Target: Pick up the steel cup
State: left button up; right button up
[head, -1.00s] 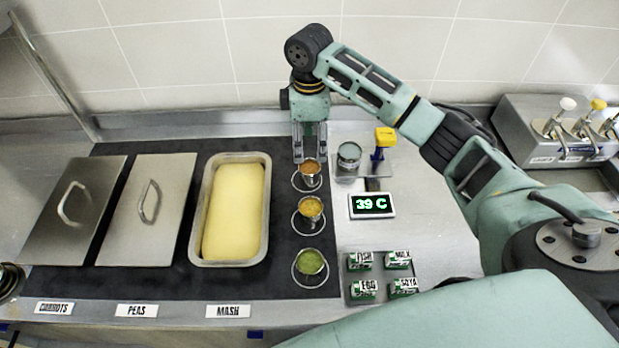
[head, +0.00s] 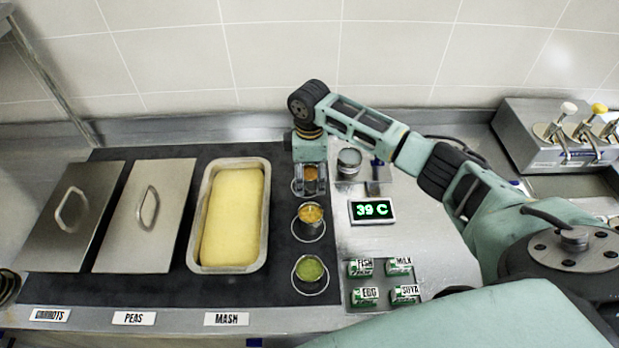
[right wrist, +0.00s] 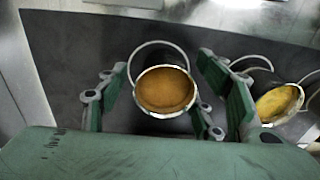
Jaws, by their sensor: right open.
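A small steel cup with orange-brown contents (head: 311,173) stands at the back of a row of three cups on the dark mat. In the right wrist view it shows as a round steel rim around the orange fill (right wrist: 165,90). My right gripper (head: 310,188) is open and points down over this cup, with a finger on either side of it. I cannot tell whether the fingers touch it. Another steel container (head: 349,162) stands to the right, apart from the gripper. My left gripper is not in view.
In front stand a cup of yellow food (head: 310,214) and a cup of green food (head: 309,269), each in a wire ring. A mash tray (head: 265,225) lies left. Right are a 39 C display (head: 371,210) and several small labelled blocks (head: 369,297).

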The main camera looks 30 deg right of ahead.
jog(key=c, duration=1.3)
jog(key=shift+c, duration=0.2)
jog(key=shift+r, duration=0.15)
